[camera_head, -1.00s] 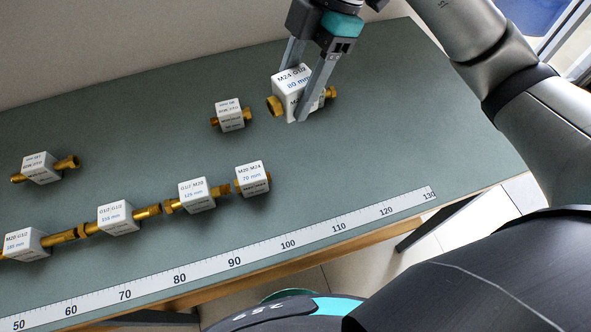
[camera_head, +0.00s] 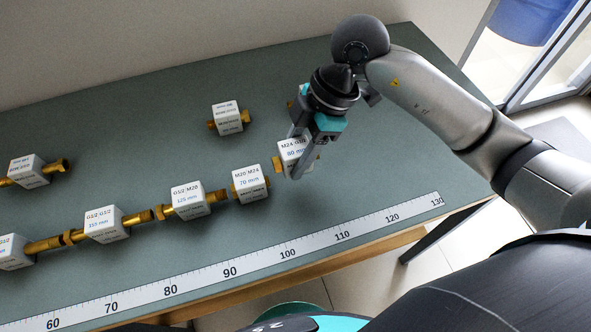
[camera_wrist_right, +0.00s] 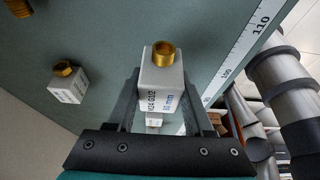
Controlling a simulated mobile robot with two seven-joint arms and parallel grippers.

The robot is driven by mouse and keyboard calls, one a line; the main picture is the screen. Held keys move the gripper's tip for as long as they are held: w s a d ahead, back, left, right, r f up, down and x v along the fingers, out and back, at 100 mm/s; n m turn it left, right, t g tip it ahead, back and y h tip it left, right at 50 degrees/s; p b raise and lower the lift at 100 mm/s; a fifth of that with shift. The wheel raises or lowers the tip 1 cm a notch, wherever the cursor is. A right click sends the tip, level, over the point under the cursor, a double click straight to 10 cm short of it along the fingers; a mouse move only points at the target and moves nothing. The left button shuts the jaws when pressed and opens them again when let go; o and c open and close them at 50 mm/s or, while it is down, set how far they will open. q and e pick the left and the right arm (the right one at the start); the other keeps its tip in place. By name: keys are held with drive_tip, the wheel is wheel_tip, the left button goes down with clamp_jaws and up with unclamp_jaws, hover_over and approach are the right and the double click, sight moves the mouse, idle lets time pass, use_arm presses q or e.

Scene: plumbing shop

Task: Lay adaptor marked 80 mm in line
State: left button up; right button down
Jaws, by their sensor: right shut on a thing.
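The adaptor marked 80 mm (camera_head: 291,148), a white block with brass ends, is between the fingers of my right gripper (camera_head: 299,160), which is shut on it. In the right wrist view, the 80 mm adaptor (camera_wrist_right: 160,78) sits between both fingers, its brass end facing the camera. It is just right of the 70 mm adaptor (camera_head: 250,184), the right end of a row. The row continues left with the 125 mm adaptor (camera_head: 190,198) and another longer adaptor (camera_head: 106,224). A gap shows between the 80 mm and 70 mm blocks. My left gripper is not in view.
A spare adaptor (camera_head: 227,118) lies behind the row, and another (camera_head: 28,171) lies at the left. A white ruler strip (camera_head: 259,263) runs along the table's front edge. The green table top (camera_head: 390,150) is clear to the right.

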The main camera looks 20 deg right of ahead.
drive_tip(key=shift+f+b, duration=0.55)
drive_tip(key=shift+f, duration=1.8)
drive_tip(key=shift+f, duration=0.1)
drive_tip(key=shift+c, duration=1.4)
unclamp_jaws()
drive_tip(key=p+v, duration=0.2)
drive_tip(key=v, duration=1)
drive_tip(key=shift+p, duration=0.35)
